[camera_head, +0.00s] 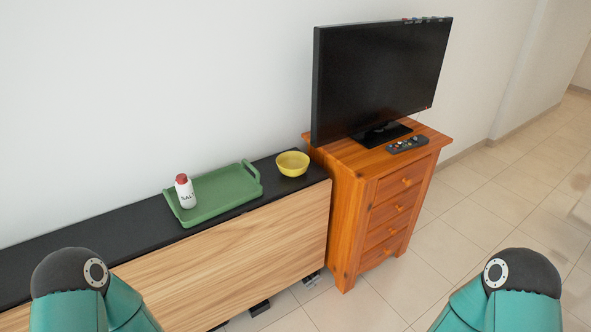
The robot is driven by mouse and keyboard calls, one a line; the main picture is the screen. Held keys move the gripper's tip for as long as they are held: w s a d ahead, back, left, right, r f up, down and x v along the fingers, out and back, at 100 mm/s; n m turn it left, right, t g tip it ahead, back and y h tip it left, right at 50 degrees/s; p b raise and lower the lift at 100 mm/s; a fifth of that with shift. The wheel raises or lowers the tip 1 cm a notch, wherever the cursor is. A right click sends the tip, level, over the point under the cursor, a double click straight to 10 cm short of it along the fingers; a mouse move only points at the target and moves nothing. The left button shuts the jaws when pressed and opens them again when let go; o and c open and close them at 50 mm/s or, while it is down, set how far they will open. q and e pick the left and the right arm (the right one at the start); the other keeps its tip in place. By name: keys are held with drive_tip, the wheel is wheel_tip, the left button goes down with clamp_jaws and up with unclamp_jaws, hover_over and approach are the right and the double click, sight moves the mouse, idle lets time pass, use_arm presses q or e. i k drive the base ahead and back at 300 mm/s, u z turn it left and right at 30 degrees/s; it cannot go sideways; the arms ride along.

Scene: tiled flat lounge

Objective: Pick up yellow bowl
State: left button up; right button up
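A yellow bowl (292,164) stands upright near the right end of a long low cabinet's black top (110,217). It is close to the side of an orange wooden chest of drawers. Nothing covers the bowl, and it looks empty. Teal and dark arm parts show at the bottom left and bottom right corners, well apart from the bowl. Neither gripper's fingers are in the picture.
A green tray (222,213) left of the bowl holds a red-capped salt shaker (185,191). The chest of drawers (362,205) carries a television (380,75) and a remote (407,145). A white wall stands behind. Tiled floor is clear at the right.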

sight(291, 164)
drive_tip(key=z, duration=0.05)
drive_tip(key=i, duration=0.95)
drive_tip(key=u, duration=0.4)
drive_tip(key=i, duration=0.75)
drive_tip(key=u, duration=0.6)
